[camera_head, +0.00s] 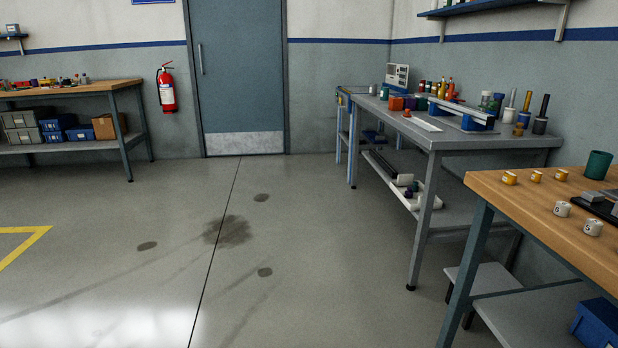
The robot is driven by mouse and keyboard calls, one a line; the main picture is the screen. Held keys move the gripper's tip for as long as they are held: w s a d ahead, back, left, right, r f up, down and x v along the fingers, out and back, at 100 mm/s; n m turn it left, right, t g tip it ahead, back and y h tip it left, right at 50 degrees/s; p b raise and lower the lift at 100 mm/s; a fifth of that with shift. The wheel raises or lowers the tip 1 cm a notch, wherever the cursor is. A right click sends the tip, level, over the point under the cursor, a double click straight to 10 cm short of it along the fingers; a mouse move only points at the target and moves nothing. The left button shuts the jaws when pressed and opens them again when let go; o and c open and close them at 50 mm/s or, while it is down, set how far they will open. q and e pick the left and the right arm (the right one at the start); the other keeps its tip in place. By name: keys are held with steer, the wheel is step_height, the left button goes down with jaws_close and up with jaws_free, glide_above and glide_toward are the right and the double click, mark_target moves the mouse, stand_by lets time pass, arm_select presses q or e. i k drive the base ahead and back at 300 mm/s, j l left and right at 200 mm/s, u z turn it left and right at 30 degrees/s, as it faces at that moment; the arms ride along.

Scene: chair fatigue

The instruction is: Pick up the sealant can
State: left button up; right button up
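Neither of my grippers is in the head view. I cannot tell which item is the sealant can. Several small bottles and cans (431,87) in red, yellow and dark colours stand at the back of the grey workbench (475,141) on the right. Orange bottles (450,90) stand there too. A grey-topped cylinder (486,98) and dark upright cylinders (541,113) stand at its right end. All are too small to read.
A wooden bench (540,215) with white and yellow cups and a green cup (597,164) is at the near right. Another wooden bench (65,91) is at the far left. A fire extinguisher (167,90) hangs beside the door (238,75). Open floor fills the middle.

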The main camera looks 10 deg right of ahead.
mark_target(385, 90)
steer(key=i+z, duration=0.1)
steer(key=i, duration=1.2)
steer(key=i+j+z, duration=0.1)
steer(key=i, duration=1.15)
steer(key=i+l+z, duration=0.35)
steer(key=i, duration=0.35)
steer(key=i+z, duration=0.35)
steer(key=i, duration=0.3)
steer(key=i+l+z, duration=0.1)
steer(key=i+l, duration=0.15)
steer(key=i+j, duration=0.2)
steer(key=j, duration=0.15)
steer(key=u, duration=0.05)
